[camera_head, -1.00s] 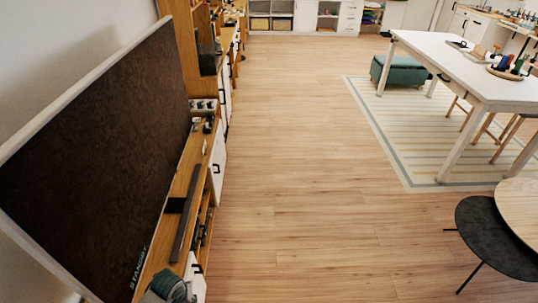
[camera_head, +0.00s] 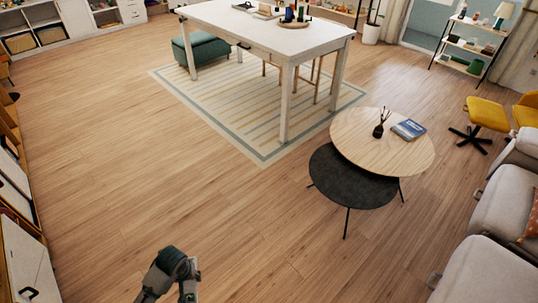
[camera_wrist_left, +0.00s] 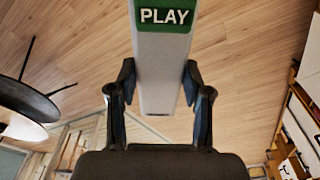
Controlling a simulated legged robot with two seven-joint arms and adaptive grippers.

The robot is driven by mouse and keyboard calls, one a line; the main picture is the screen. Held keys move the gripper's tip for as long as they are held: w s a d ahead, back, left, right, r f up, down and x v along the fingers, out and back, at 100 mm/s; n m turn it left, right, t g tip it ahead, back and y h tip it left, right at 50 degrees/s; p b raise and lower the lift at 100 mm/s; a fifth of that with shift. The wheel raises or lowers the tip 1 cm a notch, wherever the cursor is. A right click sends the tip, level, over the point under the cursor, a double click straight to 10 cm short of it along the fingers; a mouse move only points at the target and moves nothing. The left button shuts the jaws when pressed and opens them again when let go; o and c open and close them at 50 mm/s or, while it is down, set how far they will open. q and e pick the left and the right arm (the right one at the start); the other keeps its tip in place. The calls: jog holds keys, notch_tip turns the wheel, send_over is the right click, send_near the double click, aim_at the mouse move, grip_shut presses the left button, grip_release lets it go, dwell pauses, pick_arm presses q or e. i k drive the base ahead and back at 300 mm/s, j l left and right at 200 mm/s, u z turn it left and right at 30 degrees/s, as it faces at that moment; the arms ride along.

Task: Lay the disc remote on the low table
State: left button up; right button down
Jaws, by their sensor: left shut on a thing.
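The disc remote (camera_wrist_left: 160,75) is a long pale grey bar with a green label reading PLAY. In the left wrist view it sits between the two dark fingers of my left gripper (camera_wrist_left: 160,85), which is shut on it. My left arm (camera_head: 170,275) shows at the bottom of the head view, over bare floor; the remote cannot be made out there. The low table (camera_head: 375,150) is round with a pale wood top, to the right and farther off, well apart from my left gripper. My right gripper is not in view.
A lower round dark table (camera_head: 345,185) tucks under the low table's front left. On the low table are a dark reed diffuser (camera_head: 379,130) and a blue book (camera_head: 408,129). A white table (camera_head: 265,28) stands behind on a striped rug (camera_head: 235,105). Grey sofa (camera_head: 485,270) at right. Floor ahead is clear.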

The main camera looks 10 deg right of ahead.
aim_at(347, 179)
jog(key=i+l+z, duration=0.15)
jog(key=i+z, duration=0.8)
jog(key=i+j+z, duration=0.1)
jog(key=i+z, duration=0.2)
jog(key=z, duration=0.2)
jog(key=i+z, duration=0.4)
jog(key=i, duration=0.6)
